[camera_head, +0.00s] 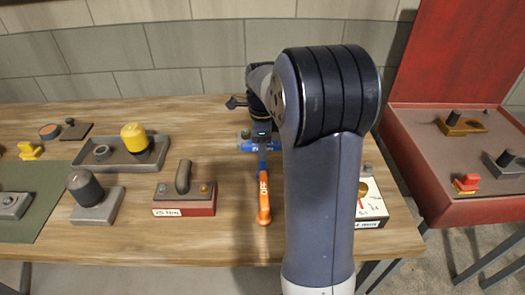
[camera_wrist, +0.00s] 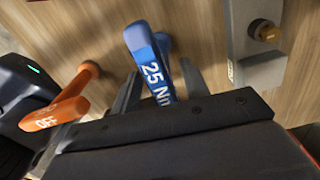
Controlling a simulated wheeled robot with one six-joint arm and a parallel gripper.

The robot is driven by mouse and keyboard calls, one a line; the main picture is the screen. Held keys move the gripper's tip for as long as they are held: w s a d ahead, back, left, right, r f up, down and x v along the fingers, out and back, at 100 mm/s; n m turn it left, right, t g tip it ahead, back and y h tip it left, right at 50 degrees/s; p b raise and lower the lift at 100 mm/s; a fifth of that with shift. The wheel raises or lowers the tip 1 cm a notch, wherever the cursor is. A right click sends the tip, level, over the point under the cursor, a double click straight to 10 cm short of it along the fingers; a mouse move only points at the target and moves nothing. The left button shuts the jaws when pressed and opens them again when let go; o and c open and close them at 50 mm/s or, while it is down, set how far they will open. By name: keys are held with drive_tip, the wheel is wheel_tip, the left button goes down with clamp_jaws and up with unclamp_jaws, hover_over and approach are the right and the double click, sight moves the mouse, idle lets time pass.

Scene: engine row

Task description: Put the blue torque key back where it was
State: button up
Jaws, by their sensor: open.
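The blue torque key (camera_wrist: 145,55), marked "25 Nm", is between the two fingers of my open gripper (camera_wrist: 160,68) in the wrist view. The fingers stand one on each side of it; I cannot tell whether either touches it. In the head view a part of the blue key (camera_head: 246,146) shows near the table's middle, beside my arm, which hides much of that area. A red-fronted block (camera_head: 184,208) with a "25 Nm" label, a grey hook-shaped handle and brass knobs stands to its left.
An orange "OFF" handle (camera_head: 263,200) is close by, and it also shows left of my gripper in the wrist view (camera_wrist: 60,110). A grey block with a brass knob (camera_wrist: 265,30) is on the right there. A white box (camera_head: 372,205) and red case (camera_head: 440,160) stand right.

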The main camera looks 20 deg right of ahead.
wheel_tip(320, 180, up, 10)
drive_tip(key=shift+f, duration=0.15)
idle(0.3)
wheel_tip(320, 180, down, 12)
drive_tip(key=shift+r, duration=1.55)
